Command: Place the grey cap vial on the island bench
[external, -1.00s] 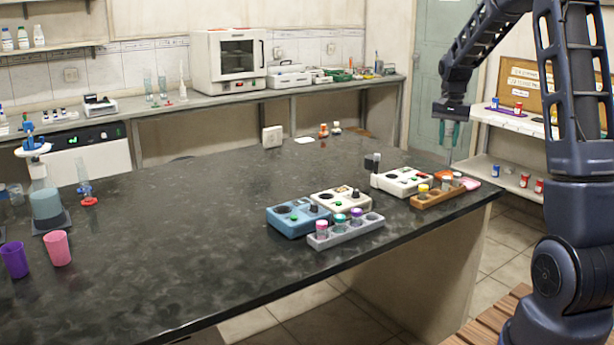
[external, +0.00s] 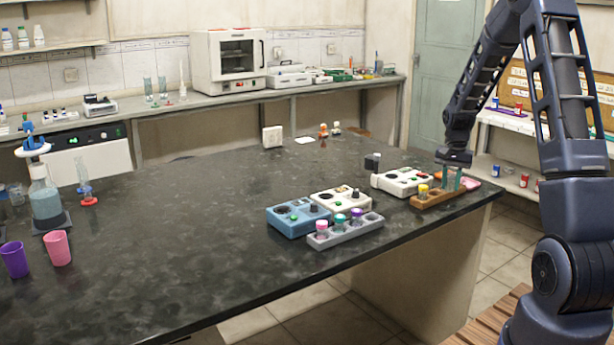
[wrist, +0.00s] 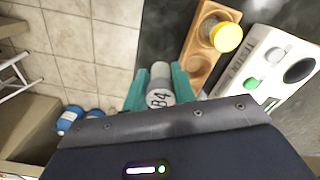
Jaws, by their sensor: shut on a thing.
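The grey cap vial (wrist: 159,97), marked on top of its cap, is between my gripper's teal fingers in the wrist view. My gripper (external: 450,180) is shut on it, pointing down at the wooden rack (external: 436,199) near the island bench's right end. The fingers mostly hide the vial in the external view, so I cannot tell whether its base is in a rack hole. A yellow-capped vial (wrist: 228,37) stands in the same rack, beside my gripper. The dark island bench (external: 200,260) has a wide bare top.
A grey rack (external: 346,232) with several vials and a blue device (external: 293,219) are farther left. The bench's left-middle is clear.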

